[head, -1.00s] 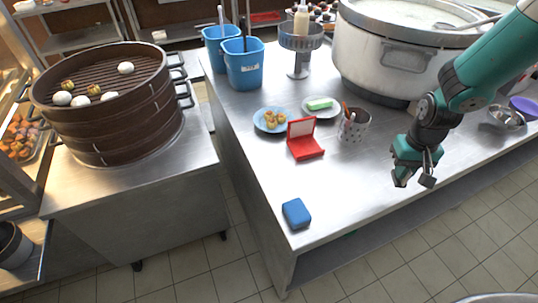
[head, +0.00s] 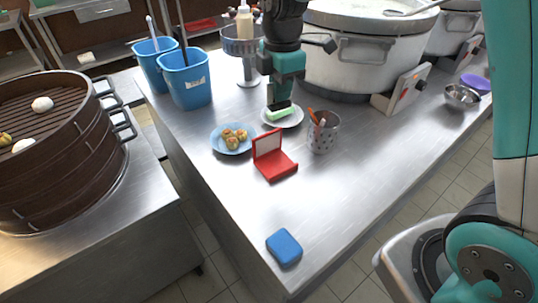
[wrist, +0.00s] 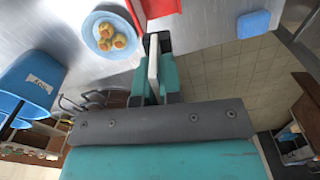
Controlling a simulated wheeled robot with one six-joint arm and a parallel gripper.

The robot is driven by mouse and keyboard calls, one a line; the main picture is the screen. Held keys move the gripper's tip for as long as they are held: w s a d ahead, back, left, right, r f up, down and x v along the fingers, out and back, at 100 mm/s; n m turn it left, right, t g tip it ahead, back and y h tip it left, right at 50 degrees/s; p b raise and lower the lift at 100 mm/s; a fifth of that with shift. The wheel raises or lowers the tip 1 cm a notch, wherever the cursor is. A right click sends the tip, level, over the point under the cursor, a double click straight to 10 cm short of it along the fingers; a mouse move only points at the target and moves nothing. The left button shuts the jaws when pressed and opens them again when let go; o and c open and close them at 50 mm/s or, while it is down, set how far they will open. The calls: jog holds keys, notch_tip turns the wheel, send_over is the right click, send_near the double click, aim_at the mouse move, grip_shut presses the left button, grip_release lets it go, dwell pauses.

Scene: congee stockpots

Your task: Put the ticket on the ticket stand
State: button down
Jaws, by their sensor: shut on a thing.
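My gripper (head: 281,104) is low over the counter, in front of the white plate in the head view. In the wrist view its fingers (wrist: 153,84) are shut on a thin white slab, the ticket (wrist: 153,58), seen nearly edge-on. I cannot make the ticket out in the head view. The ticket stand (head: 275,165) is a small red holder with an upright whitish panel and a flat red base. It stands on the counter, apart from my gripper, nearer the camera and slightly left. Part of the red stand (wrist: 161,7) shows at the top of the wrist view.
A blue plate of small buns (head: 232,139) is left of the stand. A white plate (head: 292,120) with a pale green block is behind it. A perforated utensil cup (head: 323,133) stands right. A blue block (head: 284,248) lies near the front edge. Large pots (head: 370,50) stand behind.

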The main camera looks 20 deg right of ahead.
jog(key=shift+w+a+r+n, duration=0.15)
jog(key=shift+w+a+n, duration=0.1)
jog(key=shift+n, duration=0.15)
notch_tip(320, 180, down, 20)
jog(key=shift+r+p, duration=0.25)
jog(key=shift+p, duration=0.45)
jog(key=shift+f, duration=0.15)
jog(key=c, duration=1.3)
grip_release()
